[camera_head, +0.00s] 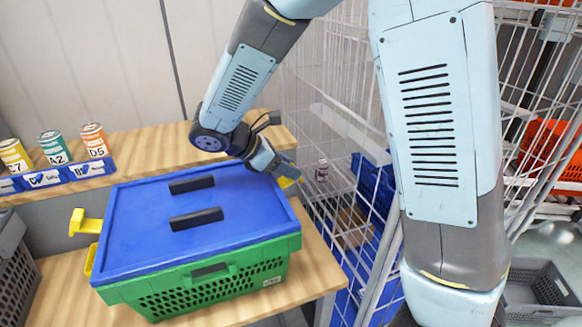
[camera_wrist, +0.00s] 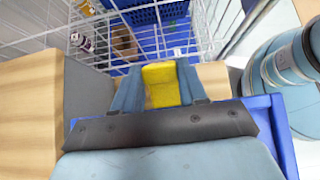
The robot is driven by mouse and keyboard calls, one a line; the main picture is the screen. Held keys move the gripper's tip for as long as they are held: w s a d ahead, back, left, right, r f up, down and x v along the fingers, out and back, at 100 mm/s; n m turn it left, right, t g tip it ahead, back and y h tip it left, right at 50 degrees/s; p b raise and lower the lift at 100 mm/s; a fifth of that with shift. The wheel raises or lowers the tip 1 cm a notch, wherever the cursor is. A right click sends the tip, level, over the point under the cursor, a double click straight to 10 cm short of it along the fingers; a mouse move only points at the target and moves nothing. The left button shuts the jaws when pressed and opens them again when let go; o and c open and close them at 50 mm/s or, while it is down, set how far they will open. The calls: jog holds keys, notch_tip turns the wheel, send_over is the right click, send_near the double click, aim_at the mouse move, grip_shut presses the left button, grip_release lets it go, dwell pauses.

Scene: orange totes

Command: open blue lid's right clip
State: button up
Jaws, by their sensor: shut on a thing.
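A green crate (camera_head: 205,285) with a flat blue lid (camera_head: 140,226) stands on the wooden table. The lid has two black handles and lies flat on the crate. A yellow clip (camera_head: 84,224) sticks out at the lid's left side. The yellow right clip (camera_head: 286,181) is at the lid's right edge, mostly covered by my gripper (camera_head: 287,170). In the wrist view, my gripper (camera_wrist: 160,88) has its two fingers on either side of the yellow right clip (camera_wrist: 168,84) and is shut on it.
Three cans (camera_head: 54,147) stand in blue holders at the back left of the table. A grey basket (camera_head: 10,262) is at the left edge. A white wire cage (camera_head: 330,130) with blue crates stands close to the table's right side.

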jog(key=shift+a+h, duration=0.2)
jog(key=shift+h, duration=0.3)
jog(key=o, duration=1.1)
jog(key=shift+c, duration=0.2)
jog(key=shift+r, duration=0.1)
jog(key=v, duration=1.3)
jog(key=shift+s+a, duration=0.25)
jog(key=shift+a, duration=0.15)
